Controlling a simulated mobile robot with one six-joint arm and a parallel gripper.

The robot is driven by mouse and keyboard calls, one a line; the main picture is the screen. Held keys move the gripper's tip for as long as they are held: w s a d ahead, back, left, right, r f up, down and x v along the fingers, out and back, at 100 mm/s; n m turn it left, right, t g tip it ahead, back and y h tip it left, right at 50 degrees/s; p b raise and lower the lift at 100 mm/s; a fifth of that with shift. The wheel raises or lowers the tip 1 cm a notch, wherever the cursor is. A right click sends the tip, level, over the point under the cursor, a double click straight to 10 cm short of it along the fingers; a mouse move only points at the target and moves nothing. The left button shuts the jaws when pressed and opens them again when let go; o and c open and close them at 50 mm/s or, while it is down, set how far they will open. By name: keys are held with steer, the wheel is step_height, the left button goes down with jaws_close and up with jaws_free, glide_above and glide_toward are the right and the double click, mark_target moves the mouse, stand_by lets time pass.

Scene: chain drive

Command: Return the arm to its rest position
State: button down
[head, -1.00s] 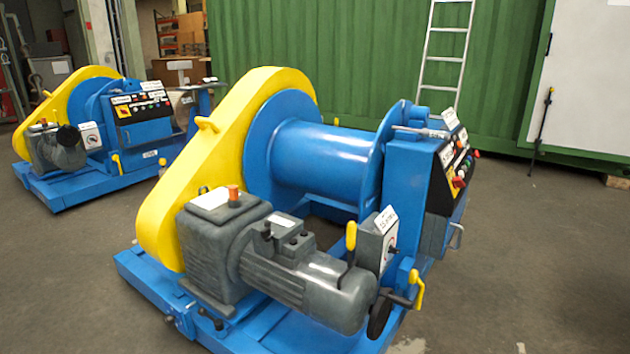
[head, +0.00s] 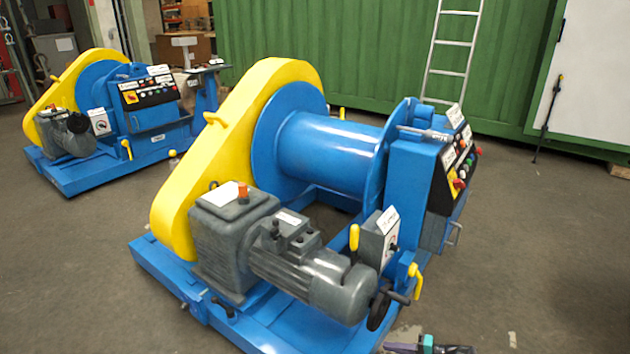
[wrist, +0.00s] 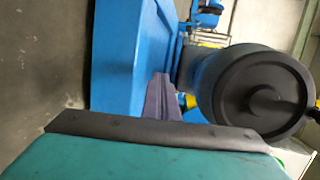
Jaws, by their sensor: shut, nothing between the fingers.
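My gripper (head: 392,347) shows at the bottom edge of the head view, with purple-grey fingers and a teal part behind them. Most of the arm is out of the picture. It is low, in front of the near winch's right end, below the black handwheel (head: 379,308). In the wrist view, the gripper fingers (wrist: 159,98) are together with nothing between them, beyond a teal housing with a dark edge. They point along the blue winch base (wrist: 118,55). A large dark round part (wrist: 262,92) is close on the right there.
The near winch has a blue drum (head: 330,155), a yellow chain guard (head: 190,185), a grey motor (head: 300,265) and a control panel (head: 457,165). A second winch (head: 115,120) stands back left. A ladder (head: 452,50) leans on a green container wall (head: 320,50). The floor (head: 550,240) at right is clear.

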steer(key=s+a+r+n+g+h+p, duration=0.1)
steer(key=s+a+r+g+p, duration=0.2)
steer(key=s+a, duration=0.3)
steer(key=s+a+r+n+g+p, duration=0.2)
steer(key=s+a+p, duration=0.15)
steer(key=a, duration=0.55)
steer(key=s+a+r+n+g+h+p, duration=0.1)
steer(key=s+a+r+g+h+p, duration=0.15)
steer(key=s, duration=0.45)
steer(key=s+a+r+n+g+h+p, duration=0.1)
steer(key=s+a+r+g+p, duration=0.1)
steer(key=s+a+p, duration=0.35)
steer(key=s+d+r+n+g+h+p, duration=0.1)
steer(key=s+d+r+h, duration=0.15)
steer(key=s, duration=0.55)
steer(key=s+d+r+g+h+p, duration=0.1)
steer(key=s+r+h, duration=0.15)
steer(key=s, duration=0.45)
steer(key=s+d+r+m+h, duration=0.1)
steer(key=s+d+h, duration=0.2)
steer(key=d, duration=0.5)
steer(key=shift+s+d+h, duration=0.2)
steer(key=shift+s+h, duration=0.1)
steer(key=shift+h, duration=0.45)
steer(key=shift+t, duration=0.25)
